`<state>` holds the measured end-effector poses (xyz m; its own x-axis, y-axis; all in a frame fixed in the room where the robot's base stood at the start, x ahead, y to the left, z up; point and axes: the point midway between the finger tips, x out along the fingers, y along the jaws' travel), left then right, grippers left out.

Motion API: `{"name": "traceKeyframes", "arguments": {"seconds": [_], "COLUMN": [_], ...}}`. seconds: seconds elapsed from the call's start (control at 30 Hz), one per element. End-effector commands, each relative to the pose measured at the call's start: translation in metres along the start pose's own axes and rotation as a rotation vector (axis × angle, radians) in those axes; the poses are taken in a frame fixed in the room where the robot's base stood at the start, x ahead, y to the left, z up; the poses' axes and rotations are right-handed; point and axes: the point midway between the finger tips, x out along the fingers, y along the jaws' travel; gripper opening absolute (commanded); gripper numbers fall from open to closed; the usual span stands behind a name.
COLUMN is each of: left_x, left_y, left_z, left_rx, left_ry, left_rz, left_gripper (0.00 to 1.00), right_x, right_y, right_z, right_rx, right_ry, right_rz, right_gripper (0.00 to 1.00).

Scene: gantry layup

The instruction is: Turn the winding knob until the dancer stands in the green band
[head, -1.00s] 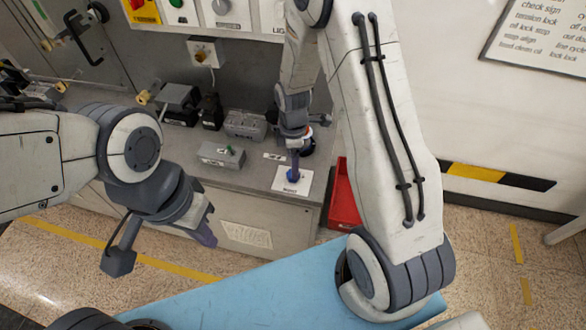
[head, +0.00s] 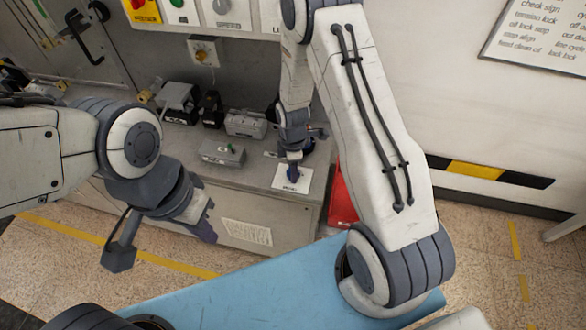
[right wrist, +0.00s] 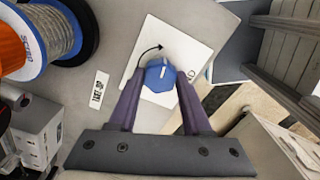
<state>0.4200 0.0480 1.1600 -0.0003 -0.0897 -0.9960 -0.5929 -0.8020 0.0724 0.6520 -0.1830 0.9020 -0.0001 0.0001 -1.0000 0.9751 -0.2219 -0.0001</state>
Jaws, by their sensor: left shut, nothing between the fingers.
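The blue winding knob (right wrist: 159,75) sits on a white plate (right wrist: 190,50) with a curved arrow printed beside it. The plate also shows in the head view at the front right of the grey bench (head: 306,178). My right gripper (head: 292,168) reaches down over the plate, and its purple fingers (right wrist: 160,82) lie on both sides of the knob, closed on it. My left gripper (head: 208,235) hangs shut and empty in front of the bench, away from the knob. I cannot make out the dancer or the green band in either view.
Grey blocks (head: 222,152) stand on the bench left of the plate. Spools (right wrist: 50,32) and a label (right wrist: 99,90) lie left of the knob in the right wrist view. A red bin (head: 341,198) stands right of the bench. A blue surface (head: 240,290) is in front.

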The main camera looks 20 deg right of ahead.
Motion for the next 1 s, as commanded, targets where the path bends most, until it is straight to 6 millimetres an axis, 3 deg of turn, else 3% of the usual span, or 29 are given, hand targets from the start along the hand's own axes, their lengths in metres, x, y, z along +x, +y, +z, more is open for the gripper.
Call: {"name": "traceKeyframes", "arguments": {"seconds": [0.37, 1.0], "left_x": [0.003, 0.015], "left_y": [0.000, -0.001], "left_z": [0.000, 0.001], "left_rx": [0.000, 0.001], "left_ry": [0.000, 0.000], "left_rz": [0.000, 0.000], "left_gripper": [0.00, 0.00], "right_x": [0.000, 0.000], "right_y": [0.000, 0.001], "right_z": [0.000, 0.000], "right_rx": [0.094, 0.659], "right_ry": [0.000, 0.000], "right_rz": [0.000, 0.000], "right_gripper": [0.00, 0.00]}}
